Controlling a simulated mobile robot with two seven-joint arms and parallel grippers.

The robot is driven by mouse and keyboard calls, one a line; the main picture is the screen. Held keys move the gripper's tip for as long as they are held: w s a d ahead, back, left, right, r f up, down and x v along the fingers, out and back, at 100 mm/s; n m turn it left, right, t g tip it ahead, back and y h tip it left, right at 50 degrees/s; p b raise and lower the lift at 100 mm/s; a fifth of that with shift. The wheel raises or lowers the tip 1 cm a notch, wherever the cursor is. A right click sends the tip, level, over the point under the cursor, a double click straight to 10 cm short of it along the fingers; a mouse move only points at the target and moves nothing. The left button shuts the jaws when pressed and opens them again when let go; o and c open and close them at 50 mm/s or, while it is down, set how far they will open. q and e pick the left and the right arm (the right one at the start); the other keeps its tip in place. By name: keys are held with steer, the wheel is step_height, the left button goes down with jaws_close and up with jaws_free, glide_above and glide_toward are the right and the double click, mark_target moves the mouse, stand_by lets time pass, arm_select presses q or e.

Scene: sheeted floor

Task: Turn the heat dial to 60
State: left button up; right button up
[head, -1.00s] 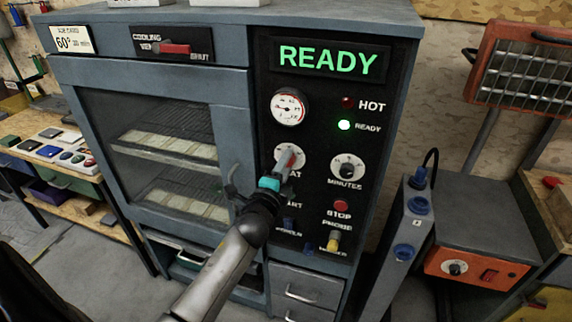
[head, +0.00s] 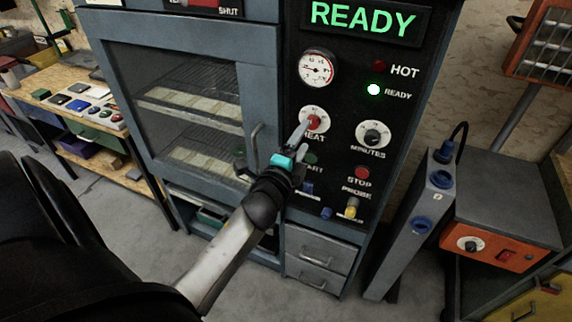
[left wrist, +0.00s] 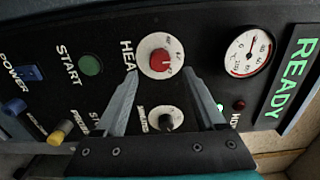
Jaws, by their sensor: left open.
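The heat dial (head: 314,121) is a red knob on a round white scale, on the oven's black control panel. It also shows in the left wrist view (left wrist: 161,62), where the picture lies on its side. Its setting is too small to read. My left gripper (head: 302,132) is in front of the panel at the dial's lower left in the head view. In the left wrist view its two fingers (left wrist: 160,74) are apart, with the red knob just beyond and between their tips. Nothing is held, and I cannot tell whether a fingertip touches the dial. My right gripper is not in view.
Near the dial are the minutes dial (head: 373,135), the gauge (head: 317,68), the green start button (left wrist: 90,65) and the red stop button (head: 362,172). The glazed oven door's handle (head: 255,150) stands out left of the panel. The READY display (head: 362,20) is lit green.

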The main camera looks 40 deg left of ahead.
arm_select(q)
steer(key=v, duration=1)
steer(key=shift+b, duration=0.4)
steer(key=shift+w+d+f, duration=0.1)
steer(key=shift+w, duration=0.05)
steer(key=s+d+f+n+g+h+b, duration=0.1)
steer(key=s+d+f+n+g+b, duration=0.15)
steer(key=f, duration=1.05)
steer(key=s+d+f+n+g+h+b, duration=0.1)
steer(key=s+d+f+n+g, duration=0.2)
steer(key=f, duration=0.9)
steer(key=s+d+f+n+g+h+b, duration=0.1)
steer(key=s+d+f+n+g, duration=0.2)
steer(key=f, duration=1)
steer(key=s+f+n+g+b, duration=0.1)
steer(key=s+f+g, duration=0.3)
steer(key=s+f, duration=0.5)
steer(key=s+f+n+g+h+b, duration=0.1)
steer(key=s+f+n+g+b, duration=0.1)
steer(key=s+f, duration=0.7)
steer(key=s+n+g, duration=0.1)
steer(key=s+g, duration=0.1)
steer(key=s, duration=0.5)
steer(key=shift+s+d+f, duration=0.25)
steer(key=shift+s+d, duration=0.1)
steer(key=shift+d, duration=0.05)
